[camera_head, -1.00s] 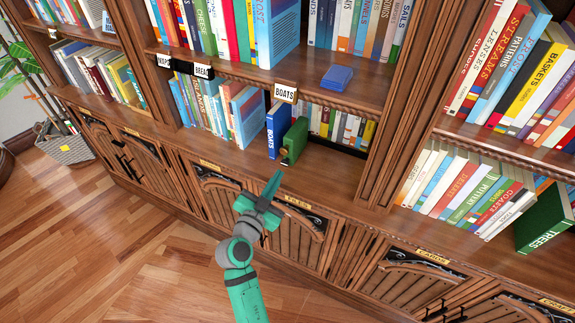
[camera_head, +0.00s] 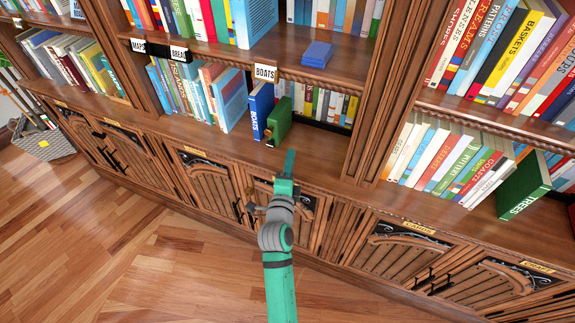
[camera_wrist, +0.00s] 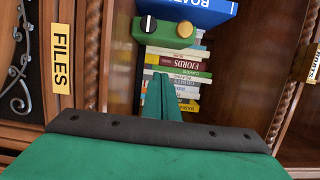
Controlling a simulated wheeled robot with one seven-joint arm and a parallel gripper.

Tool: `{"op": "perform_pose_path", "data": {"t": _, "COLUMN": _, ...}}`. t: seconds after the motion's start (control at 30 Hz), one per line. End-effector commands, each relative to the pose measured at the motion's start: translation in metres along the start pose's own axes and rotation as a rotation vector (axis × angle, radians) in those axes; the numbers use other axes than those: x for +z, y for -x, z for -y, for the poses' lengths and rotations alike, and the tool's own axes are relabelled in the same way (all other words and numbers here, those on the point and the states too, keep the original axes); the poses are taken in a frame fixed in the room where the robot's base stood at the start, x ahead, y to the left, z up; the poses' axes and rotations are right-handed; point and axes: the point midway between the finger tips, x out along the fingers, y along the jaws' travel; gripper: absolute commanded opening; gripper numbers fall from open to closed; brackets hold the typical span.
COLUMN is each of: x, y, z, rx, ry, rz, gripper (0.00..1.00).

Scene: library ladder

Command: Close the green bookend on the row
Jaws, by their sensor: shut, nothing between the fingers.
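The green bookend (camera_head: 280,121) stands upright on the lower shelf, just right of the blue BOATS book (camera_head: 261,108). In the wrist view the bookend (camera_wrist: 165,34) is at the top, with a brass knob and a dark slot piece on its face, and the blue book (camera_wrist: 190,11) lies right against or very near it. My gripper (camera_head: 290,155) is shut and empty, in front of the shelf edge, below and slightly right of the bookend and apart from it. Its fingers (camera_wrist: 163,88) also show in the wrist view, pointing into the shelf bay. The bookend's far side is hidden.
A row of books (camera_head: 200,92) stands left of the blue book. More books (camera_head: 325,104) line the back of the bay; the shelf right of the bookend looks clear in front. A wooden upright (camera_head: 372,110) bounds the bay. A green TREES book (camera_head: 522,187) leans at right.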

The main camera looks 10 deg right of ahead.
Motion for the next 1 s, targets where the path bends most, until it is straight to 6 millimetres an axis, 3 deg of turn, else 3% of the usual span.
{"op": "perform_pose_path", "data": {"t": 0.3, "x": 0.003, "y": -0.055, "z": 0.000, "rx": 0.000, "ry": 0.000, "rz": 0.001, "gripper": 0.00}}
{"op": "perform_pose_path", "data": {"t": 0.4, "x": 0.020, "y": -0.056, "z": 0.000, "rx": 0.001, "ry": 0.002, "rz": 0.004, "gripper": 0.00}}
{"op": "perform_pose_path", "data": {"t": 0.6, "x": 0.036, "y": -0.060, "z": 0.000, "rx": 0.001, "ry": 0.002, "rz": 0.001, "gripper": 0.00}}
{"op": "perform_pose_path", "data": {"t": 1.0, "x": 0.039, "y": -0.061, "z": -0.001, "rx": 0.001, "ry": 0.002, "rz": 0.000, "gripper": 0.00}}
